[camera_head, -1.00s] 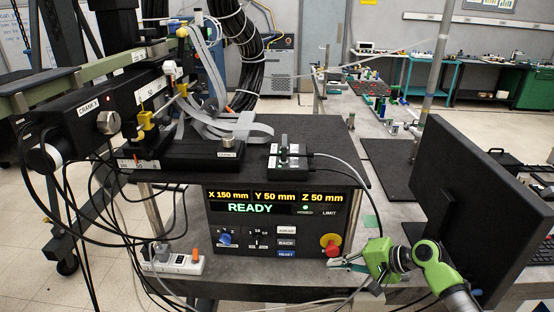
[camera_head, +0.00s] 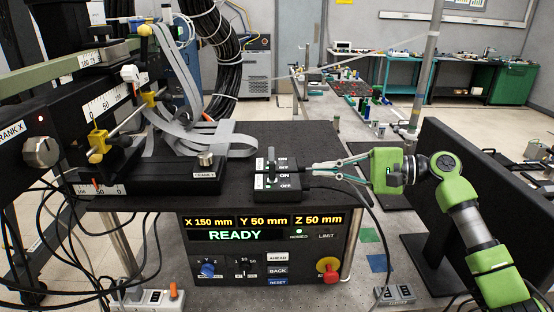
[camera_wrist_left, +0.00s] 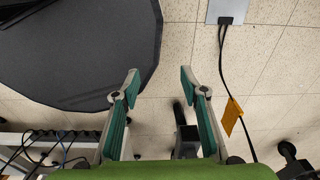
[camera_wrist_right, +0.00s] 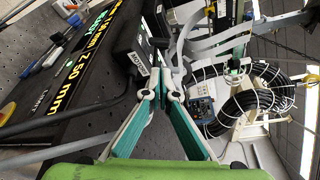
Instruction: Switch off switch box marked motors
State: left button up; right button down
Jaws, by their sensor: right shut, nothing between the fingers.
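The black switch box (camera_head: 283,186) lies on the black top plate above the READY panel. The box also shows in the right wrist view (camera_wrist_right: 124,60), with a white label too small to read surely. My right gripper (camera_head: 309,169) is shut and empty, its fingertips pointing left at the box's right side. I cannot tell whether they touch it. My left gripper (camera_wrist_left: 158,77) is open and empty above the floor in the left wrist view; it is not in the head view.
A red emergency button (camera_head: 328,270) is on the panel (camera_head: 265,262) below. A black monitor (camera_head: 480,200) stands at the right, close behind my right arm. Cables run from the box's right side. Crank machinery and grey ribbon cables (camera_head: 215,138) are to the left.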

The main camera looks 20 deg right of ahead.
aim_at(283, 174)
jog(key=shift+w+d+r, duration=0.1)
jog(key=shift+w+r, duration=0.1)
jog(key=shift+w, duration=0.05)
jog(key=shift+s+r, duration=0.1)
jog(key=shift+s, duration=0.05)
jog(key=shift+s+r, duration=0.1)
jog(key=shift+s, duration=0.15)
jog(key=shift+p+x, duration=0.45)
jog(key=shift+x, duration=0.35)
jog(key=p+x, duration=0.3)
jog(key=x, duration=0.4)
jog(key=shift+w+r, duration=0.1)
jog(key=shift+w+a, duration=0.2)
jog(key=shift+a, duration=0.15)
jog(key=shift+w+a+f, duration=0.2)
jog(key=shift+a+f, duration=0.05)
jog(key=shift+f, duration=0.05)
pick_arm(q)
jog(key=shift+r, duration=2.05)
jog(key=shift+f, duration=0.1)
